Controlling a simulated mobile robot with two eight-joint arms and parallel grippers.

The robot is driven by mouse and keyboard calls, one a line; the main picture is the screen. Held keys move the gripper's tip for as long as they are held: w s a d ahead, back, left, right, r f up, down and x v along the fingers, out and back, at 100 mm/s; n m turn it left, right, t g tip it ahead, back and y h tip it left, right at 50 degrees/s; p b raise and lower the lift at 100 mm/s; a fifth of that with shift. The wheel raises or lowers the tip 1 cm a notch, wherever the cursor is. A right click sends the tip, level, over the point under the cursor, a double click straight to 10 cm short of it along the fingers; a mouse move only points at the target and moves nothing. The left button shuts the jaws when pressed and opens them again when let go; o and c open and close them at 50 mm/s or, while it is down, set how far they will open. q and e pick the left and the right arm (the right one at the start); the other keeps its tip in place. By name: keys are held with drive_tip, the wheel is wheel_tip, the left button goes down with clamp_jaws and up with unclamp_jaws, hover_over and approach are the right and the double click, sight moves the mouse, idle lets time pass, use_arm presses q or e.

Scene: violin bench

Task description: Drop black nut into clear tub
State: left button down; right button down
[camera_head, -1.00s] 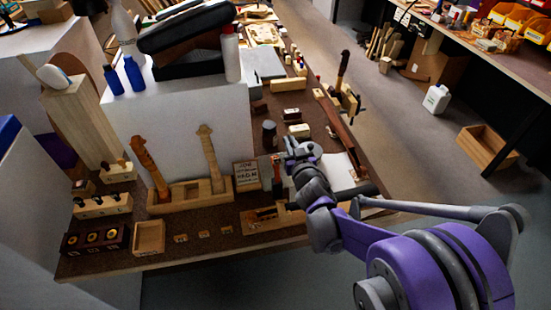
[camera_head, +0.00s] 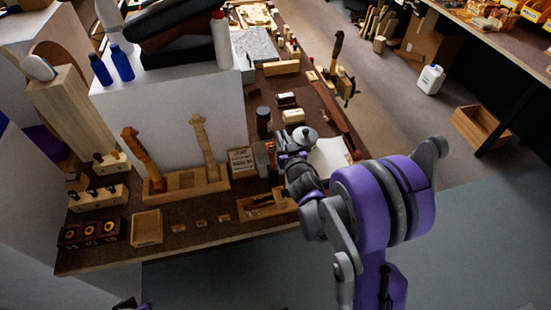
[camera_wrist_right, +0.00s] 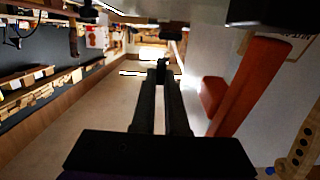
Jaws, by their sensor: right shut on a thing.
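My right gripper (camera_wrist_right: 162,76) shows its two dark fingers close together in the right wrist view. They are shut on a small dark piece, the black nut (camera_wrist_right: 162,64), at their tips. In the head view my right arm reaches over the right part of the bench, and its own wrist hides the fingers and the nut. I cannot make out a clear tub in either view. Only a dark and purple sliver, apparently my left gripper (camera_head: 128,304), shows at the bottom edge of the head view; its fingers cannot be read.
The brown bench (camera_head: 190,238) carries an open wooden box (camera_head: 147,228), a wooden stand (camera_head: 190,184) with two violin necks, a small sign (camera_head: 241,162) and a dark jar (camera_head: 264,121). A white block (camera_head: 165,105) rises behind.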

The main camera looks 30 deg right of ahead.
drive_tip(key=c, duration=0.9)
unclamp_jaws()
drive_tip(key=shift+o, duration=0.2)
drive_tip(key=b+v, duration=0.1)
drive_tip(key=v, duration=0.9)
drive_tip(key=shift+s+a+b, duration=0.15)
drive_tip(key=shift+s+b, duration=0.25)
drive_tip(key=shift+r, duration=0.1)
drive_tip(key=s+a+r+n+g+y+p, duration=0.1)
drive_tip(key=s+a+g+p, duration=0.2)
drive_tip(key=s+a+g, duration=0.2)
drive_tip(key=s+a+r+n+g+y+p, duration=0.1)
drive_tip(key=s+a+g+y+p, duration=0.1)
drive_tip(key=s+a+g+p, duration=0.2)
drive_tip(key=s+a+g, duration=0.1)
drive_tip(key=s+a, duration=0.2)
drive_tip(key=s, duration=0.5)
drive_tip(key=shift+r+n+y, duration=0.3)
drive_tip(key=shift+r+n, duration=0.1)
